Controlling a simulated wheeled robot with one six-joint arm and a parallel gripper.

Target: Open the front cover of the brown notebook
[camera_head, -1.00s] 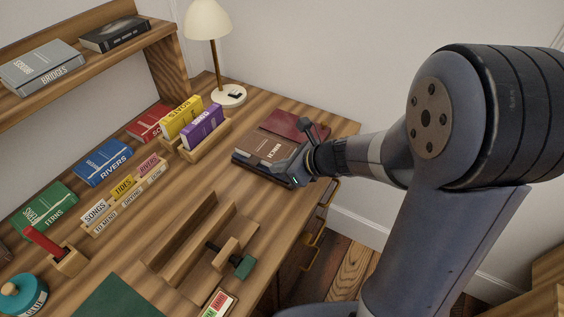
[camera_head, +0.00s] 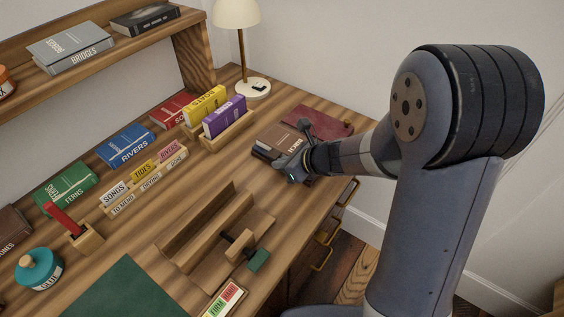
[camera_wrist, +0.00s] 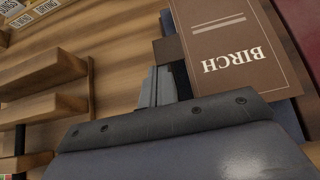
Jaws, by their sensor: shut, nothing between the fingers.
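The brown notebook (camera_head: 279,140), lettered BIRCH, lies on the desk with its cover looking flat and closed. It also shows in the wrist view (camera_wrist: 240,40), upside down, with a small brown tab (camera_wrist: 168,50) at its left edge. Something dark blue lies beneath it, its edge showing. My gripper (camera_head: 288,172) is over the notebook's near side in the head view and hides part of it. In the wrist view my gripper's fingers (camera_wrist: 163,84) are together and empty, just left of the notebook's edge near the tab. I cannot tell whether they touch it.
A maroon book or folder (camera_head: 325,121) lies behind the notebook. A wooden holder with the yellow (camera_head: 205,105) and purple (camera_head: 224,117) books stands to the left. A wooden trough (camera_head: 200,225) lies nearer. Bare desk lies between them.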

